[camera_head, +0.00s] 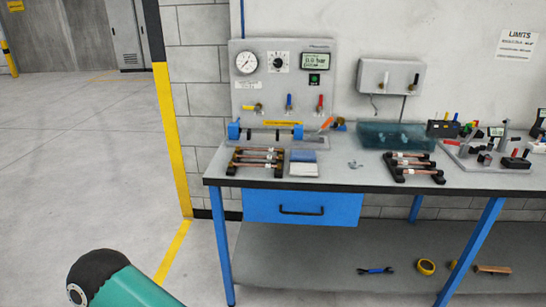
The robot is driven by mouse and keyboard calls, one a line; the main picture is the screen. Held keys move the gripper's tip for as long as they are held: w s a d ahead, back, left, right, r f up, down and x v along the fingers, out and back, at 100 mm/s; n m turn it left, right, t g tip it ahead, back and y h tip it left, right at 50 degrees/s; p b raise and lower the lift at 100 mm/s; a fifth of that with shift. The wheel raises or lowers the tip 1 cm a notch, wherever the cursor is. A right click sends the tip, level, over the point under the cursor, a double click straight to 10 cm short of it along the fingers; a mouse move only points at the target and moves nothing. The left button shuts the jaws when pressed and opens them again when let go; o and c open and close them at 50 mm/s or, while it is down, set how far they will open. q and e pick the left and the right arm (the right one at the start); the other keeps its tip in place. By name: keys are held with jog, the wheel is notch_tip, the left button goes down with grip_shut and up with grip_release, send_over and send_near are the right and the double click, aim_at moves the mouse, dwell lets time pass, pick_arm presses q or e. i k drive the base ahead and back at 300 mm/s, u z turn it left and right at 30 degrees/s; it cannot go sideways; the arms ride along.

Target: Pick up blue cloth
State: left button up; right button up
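The blue cloth (303,156) lies flat and folded on the workbench, left of its middle. A white cloth (304,170) lies directly in front of it, close to the bench's front edge. Neither of my grippers is in view. A green and black part of my own arm shows at the bottom left, far from the cloth. Nothing of mine touches the cloth.
The workbench (345,178) stands against the wall. Copper tubes on a black rack (256,159) lie left of the cloths; another rack (413,167) lies right. A gauge panel (284,85) stands behind. A blue drawer (300,207) is below. The floor at left is clear.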

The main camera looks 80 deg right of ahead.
aim_at(302, 156)
jog(key=u, duration=1.35)
jog(key=i, duration=0.1)
jog(key=z, duration=2.6)
jog(key=i, duration=0.25)
jog(key=z, duration=2.15)
jog(key=k, duration=0.6)
jog(key=z, duration=0.3)
jog(key=i, duration=2)
jog(key=u, duration=0.35)
